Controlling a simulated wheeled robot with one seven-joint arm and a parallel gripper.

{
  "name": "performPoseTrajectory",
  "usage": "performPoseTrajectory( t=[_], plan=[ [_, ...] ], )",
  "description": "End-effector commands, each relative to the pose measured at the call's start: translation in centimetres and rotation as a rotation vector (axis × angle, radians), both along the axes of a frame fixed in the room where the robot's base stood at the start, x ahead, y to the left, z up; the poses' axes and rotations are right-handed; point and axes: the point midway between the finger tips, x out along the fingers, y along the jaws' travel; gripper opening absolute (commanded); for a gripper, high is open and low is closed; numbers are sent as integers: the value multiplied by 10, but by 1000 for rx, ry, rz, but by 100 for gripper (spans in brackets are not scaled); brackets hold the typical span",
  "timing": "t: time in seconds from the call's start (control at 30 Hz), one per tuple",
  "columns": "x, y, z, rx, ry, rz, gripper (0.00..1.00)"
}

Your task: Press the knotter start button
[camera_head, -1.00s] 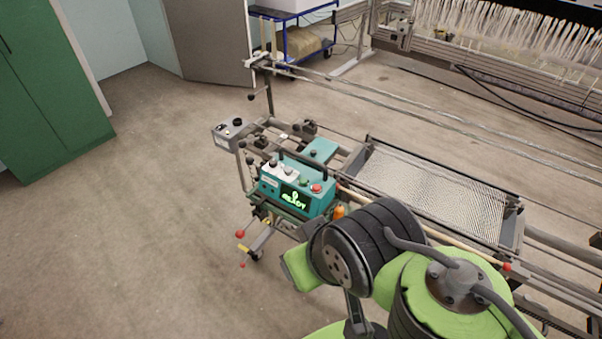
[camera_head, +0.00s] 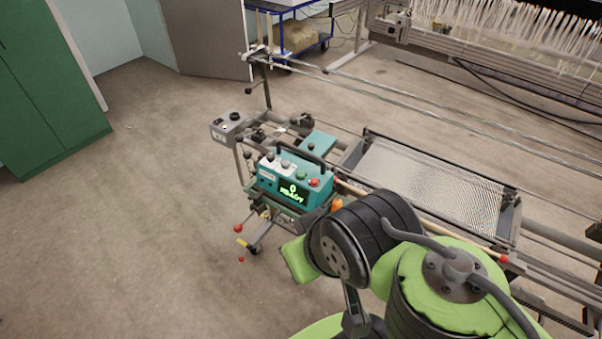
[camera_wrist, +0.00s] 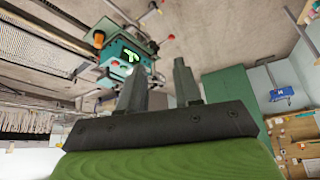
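The knotter (camera_head: 284,192) is a teal box with a black handle, on the frame left of the warp sheet. Its display (camera_head: 293,190) glows green and seems to read "0 READY". On its top are a green button (camera_head: 301,175), a red button (camera_head: 314,182) and pale knobs at the left. In the wrist view the knotter (camera_wrist: 113,62) appears upside down beyond the fingers, its display lit; I cannot make out the green button there. My gripper (camera_wrist: 158,78) shows two dark fingers apart with nothing between them, clear of the knotter. My arm hides it in the head view.
A grey control box (camera_head: 229,127) stands at the frame's left end. The warp sheet (camera_head: 425,180) and long rails lie right of the knotter. A green cabinet (camera_head: 45,100) stands far left, a blue trolley (camera_head: 300,40) at the back. The floor at left is clear.

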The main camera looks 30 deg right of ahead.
Motion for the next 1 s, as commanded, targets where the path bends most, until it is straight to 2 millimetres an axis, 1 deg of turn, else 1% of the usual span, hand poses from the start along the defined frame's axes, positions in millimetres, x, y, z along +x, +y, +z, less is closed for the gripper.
performPoseTrajectory(
  t=[0.03, 0.2, 1.0],
  plan=[
    [0, 0, 0, 0, 0, 0, 25],
    [0, 0, 0, 0, 0, 0, 0],
    [0, 0, 0, 0, 0, 0, 0]
  ],
)
